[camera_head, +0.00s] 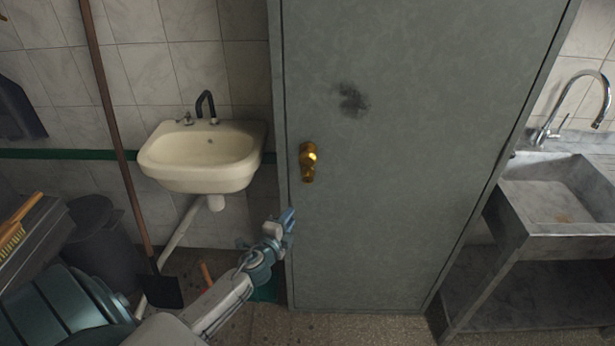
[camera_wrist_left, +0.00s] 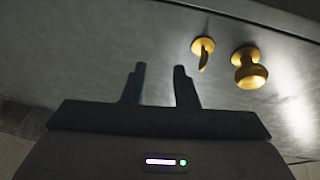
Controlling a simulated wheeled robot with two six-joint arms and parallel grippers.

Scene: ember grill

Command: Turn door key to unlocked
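The grey door (camera_head: 400,170) is closed, with a round brass knob (camera_head: 308,155) near its left edge. The brass door key (camera_wrist_left: 204,53) shows in the left wrist view as a thin tab on a round plate, beside the knob (camera_wrist_left: 249,72). In the head view the key is hard to separate from the knob. My left gripper (camera_head: 287,222) is below and slightly left of the knob, apart from it. In the left wrist view its two fingers (camera_wrist_left: 159,82) are spread with nothing between them, and the key is beyond them to the right. My right gripper is not in view.
A cream washbasin (camera_head: 203,155) hangs on the tiled wall left of the door. A long wooden handle (camera_head: 110,110) leans there. A stone sink (camera_head: 550,205) stands right of the door. The door face around the knob is clear.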

